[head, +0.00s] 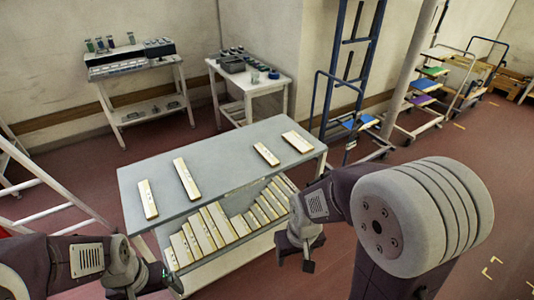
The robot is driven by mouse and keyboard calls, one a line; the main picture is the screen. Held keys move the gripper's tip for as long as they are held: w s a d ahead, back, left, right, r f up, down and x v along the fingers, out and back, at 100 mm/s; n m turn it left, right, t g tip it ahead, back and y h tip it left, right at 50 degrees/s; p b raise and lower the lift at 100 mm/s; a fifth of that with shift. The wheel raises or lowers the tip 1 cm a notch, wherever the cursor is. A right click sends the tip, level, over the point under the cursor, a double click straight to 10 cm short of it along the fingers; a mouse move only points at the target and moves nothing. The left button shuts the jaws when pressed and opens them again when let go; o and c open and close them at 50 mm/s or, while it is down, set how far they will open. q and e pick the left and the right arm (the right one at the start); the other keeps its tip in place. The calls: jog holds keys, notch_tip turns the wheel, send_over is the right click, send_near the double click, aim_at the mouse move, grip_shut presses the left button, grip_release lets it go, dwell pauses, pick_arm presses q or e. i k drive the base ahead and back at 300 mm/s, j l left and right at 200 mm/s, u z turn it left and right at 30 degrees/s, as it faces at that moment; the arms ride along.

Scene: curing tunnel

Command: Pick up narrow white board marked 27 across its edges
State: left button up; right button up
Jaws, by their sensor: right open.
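Several narrow white boards lie on the grey table top: one at the left (148,199), one beside it (187,178), one right of centre (266,154) and one at the far right (297,141). More white boards (214,224) lean in a row in the rack below the top. The markings are too small to read, so I cannot tell which board is 27. My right gripper (295,258) is open and empty, pointing down in front of the rack's right part. My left gripper (170,283) is low at the rack's left front, its jaws unclear.
The grey table (228,150) has bare room in its middle. Behind stand a bench with devices (130,65) and a small white table (270,86). A blue ladder frame (345,75) and trolleys (425,95) stand at the right. A white ladder-like frame (40,175) is at the left.

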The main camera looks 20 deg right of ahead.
aim_at(194, 195)
jog(key=u, duration=5.25)
jog(key=z, duration=5)
jog(key=i+l+z, duration=0.15)
jog(key=i+l, duration=0.35)
jog(key=i, duration=0.2)
